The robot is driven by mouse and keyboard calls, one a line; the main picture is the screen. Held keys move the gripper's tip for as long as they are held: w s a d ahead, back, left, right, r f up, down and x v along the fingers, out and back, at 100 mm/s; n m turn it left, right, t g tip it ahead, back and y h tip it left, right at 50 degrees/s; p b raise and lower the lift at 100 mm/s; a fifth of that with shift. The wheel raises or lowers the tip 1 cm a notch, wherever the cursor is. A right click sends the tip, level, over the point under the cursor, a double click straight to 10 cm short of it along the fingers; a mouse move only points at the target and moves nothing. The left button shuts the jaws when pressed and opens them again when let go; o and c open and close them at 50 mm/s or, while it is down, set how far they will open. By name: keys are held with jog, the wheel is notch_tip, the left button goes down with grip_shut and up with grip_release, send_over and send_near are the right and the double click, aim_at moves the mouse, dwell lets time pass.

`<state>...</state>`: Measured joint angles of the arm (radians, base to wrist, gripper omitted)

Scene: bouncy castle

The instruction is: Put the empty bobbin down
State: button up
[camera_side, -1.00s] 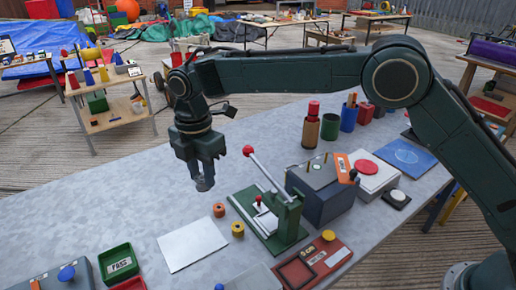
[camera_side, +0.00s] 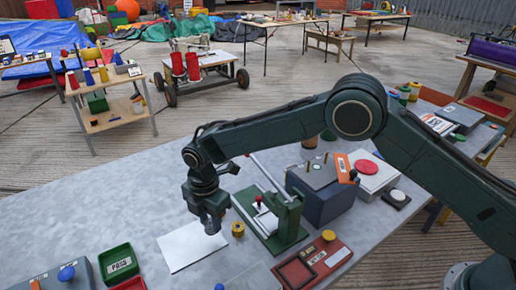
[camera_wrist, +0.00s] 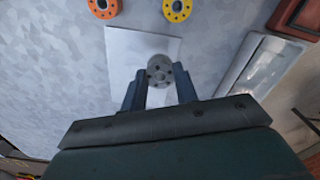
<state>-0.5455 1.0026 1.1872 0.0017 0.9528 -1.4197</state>
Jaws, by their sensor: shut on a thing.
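A grey bobbin (camera_wrist: 159,71), seen end-on with its holes, sits between the two fingertips in the wrist view. My gripper (camera_side: 211,228) is shut on it and points down above the right side of a white sheet (camera_side: 186,249). The sheet also shows behind the bobbin in the wrist view (camera_wrist: 121,62). I cannot tell how large the gap is below the bobbin. In the side view the gripper mostly hides the bobbin.
An orange bobbin (camera_wrist: 103,7) and a yellow bobbin (camera_wrist: 177,9) lie beyond the sheet. A green lever press (camera_side: 288,220) stands right of my gripper. A green tray (camera_side: 118,263) is at the front left. The table's left part (camera_side: 100,205) is clear.

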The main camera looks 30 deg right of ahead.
jog(key=shift+f, duration=2.2)
jog(key=shift+f, duration=0.1)
jog(key=o, duration=0.9)
jog(key=shift+o, duration=0.2)
notch_tip(320, 180, up, 12)
